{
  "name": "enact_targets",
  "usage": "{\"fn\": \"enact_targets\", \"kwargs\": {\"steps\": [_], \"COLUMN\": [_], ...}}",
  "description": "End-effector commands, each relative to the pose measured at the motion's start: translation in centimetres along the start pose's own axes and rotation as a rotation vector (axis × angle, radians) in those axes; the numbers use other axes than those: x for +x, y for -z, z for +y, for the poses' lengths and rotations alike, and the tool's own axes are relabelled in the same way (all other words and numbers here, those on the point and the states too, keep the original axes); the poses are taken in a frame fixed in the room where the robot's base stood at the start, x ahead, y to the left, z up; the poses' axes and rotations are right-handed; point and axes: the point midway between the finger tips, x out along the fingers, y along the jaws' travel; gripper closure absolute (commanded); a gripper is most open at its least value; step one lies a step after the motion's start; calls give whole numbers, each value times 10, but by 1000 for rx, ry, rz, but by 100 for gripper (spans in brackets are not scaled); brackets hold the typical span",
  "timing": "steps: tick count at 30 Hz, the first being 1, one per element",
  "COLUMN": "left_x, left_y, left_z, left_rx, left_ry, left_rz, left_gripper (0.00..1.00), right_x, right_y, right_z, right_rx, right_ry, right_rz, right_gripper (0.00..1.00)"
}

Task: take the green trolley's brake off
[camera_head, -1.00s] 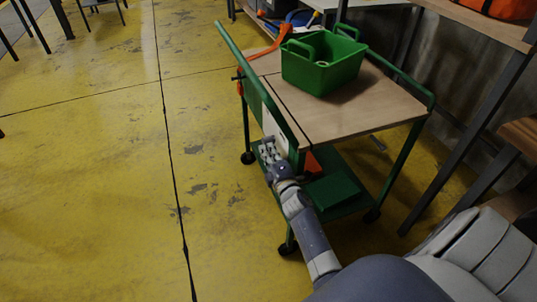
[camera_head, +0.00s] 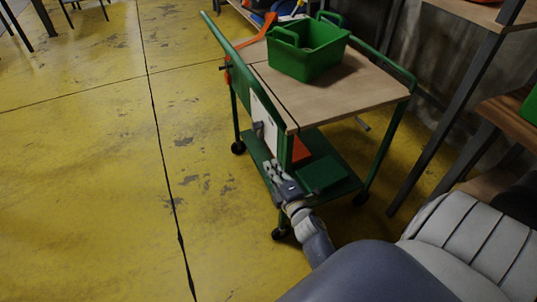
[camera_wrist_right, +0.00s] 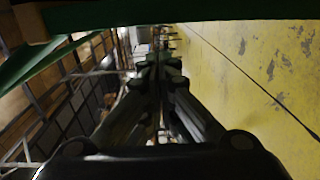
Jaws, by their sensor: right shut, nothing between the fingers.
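The green trolley (camera_head: 352,102) has a wooden top and green frame. Its near left side carries a white panel (camera_head: 265,113) with a small grey part (camera_head: 259,129), which may be the brake lever; I cannot tell its setting. My right gripper (camera_head: 272,167) is shut and empty, below this part and apart from it, beside the trolley's near leg. In the right wrist view its fingers (camera_wrist_right: 159,62) are together, with green trolley bars (camera_wrist_right: 215,13) crossing above. My left gripper is out of view.
A green caddy (camera_head: 305,62) stands on the trolley top. An orange part (camera_head: 265,24) shows at the far end. A green box (camera_head: 322,172) lies on the lower shelf. Wooden benches (camera_head: 500,12) stand close on the right. The yellow floor (camera_head: 80,180) at left is open.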

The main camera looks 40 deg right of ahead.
Motion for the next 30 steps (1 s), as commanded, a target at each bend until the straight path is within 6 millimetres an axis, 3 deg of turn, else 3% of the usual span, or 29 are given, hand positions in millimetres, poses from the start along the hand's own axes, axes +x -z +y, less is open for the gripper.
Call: {"fn": "enact_targets", "kwargs": {"steps": [11, 17, 19, 20, 26, 30], "left_x": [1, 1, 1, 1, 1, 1], "left_y": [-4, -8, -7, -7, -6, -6], "left_z": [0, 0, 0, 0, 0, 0], "left_rx": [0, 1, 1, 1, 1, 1], "left_ry": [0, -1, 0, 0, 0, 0], "left_rz": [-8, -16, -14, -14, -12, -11], "left_gripper": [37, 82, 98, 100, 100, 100], "right_x": [-6, -7, -11, -13, -43, -80], "right_y": [0, 0, 1, 1, 14, 32], "right_z": [0, -9, -20, -27, -90, -138], "right_rx": [0, 52, 116, 151, 459, 657], "right_ry": [-1, 34, 78, 103, 345, 540], "right_rz": [0, -14, -33, -44, -155, -257], "right_gripper": [100, 100, 100, 100, 100, 100]}}
